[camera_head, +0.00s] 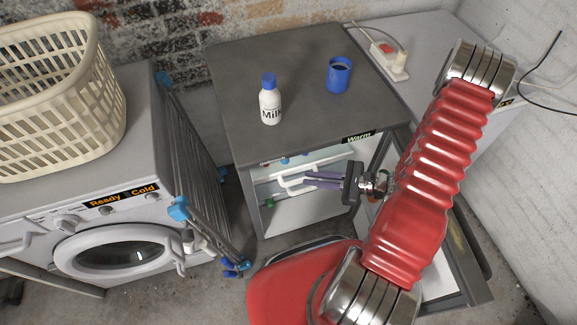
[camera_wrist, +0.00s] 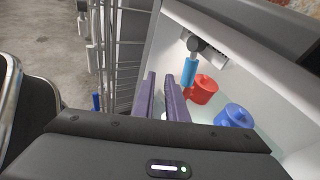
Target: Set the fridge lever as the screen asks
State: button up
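The grey-topped fridge (camera_head: 300,55) stands with its door open at the right. A small screen on its front edge (camera_head: 358,138) reads "Warm". In the wrist view, a light blue lever (camera_wrist: 190,70) hangs from a dark mount near the top inside the fridge. I cannot make the lever out clearly in the head view. My gripper (camera_head: 308,180) is at the fridge opening, its purple fingers pointing inward. A narrow gap shows between the fingers, with nothing held. In the wrist view the fingers (camera_wrist: 168,85) are left of the lever, apparently apart from it.
A red mug (camera_wrist: 202,90) and a blue mug (camera_wrist: 235,116) are inside the fridge. A milk bottle (camera_head: 270,104) and blue cup (camera_head: 338,76) stand on top. A drying rack (camera_head: 200,165) and a washing machine (camera_head: 122,250) showing "Ready" and "Cold" are at left.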

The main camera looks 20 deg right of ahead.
jog(key=s+a+r+n+g, duration=0.1)
jog(key=s+r+n+g, duration=0.1)
jog(key=s+a+r+n+g, duration=0.1)
jog(key=s+n+g, duration=0.1)
jog(key=s+a+r+n+g, duration=0.1)
jog(key=s+r+n+g, duration=0.1)
jog(key=n+g, duration=0.1)
jog(key=shift+s+a+r, duration=0.1)
jog(key=shift+s+r, duration=0.2)
jog(key=shift+r, duration=0.05)
grip_shut()
jog(key=s+a+r+n+t+h, duration=0.1)
jog(key=r+n+h, duration=0.5)
jog(key=r, duration=0.9)
jog(key=s+a+r+n+t+h, duration=0.2)
jog(key=r+n+h, duration=0.4)
jog(key=r+n, duration=0.4)
notch_tip(320, 180, up, 5)
jog(key=shift+a+r+t, duration=0.2)
jog(key=shift+a+t, duration=0.3)
jog(key=shift+a, duration=0.5)
jog(key=shift+s, duration=0.25)
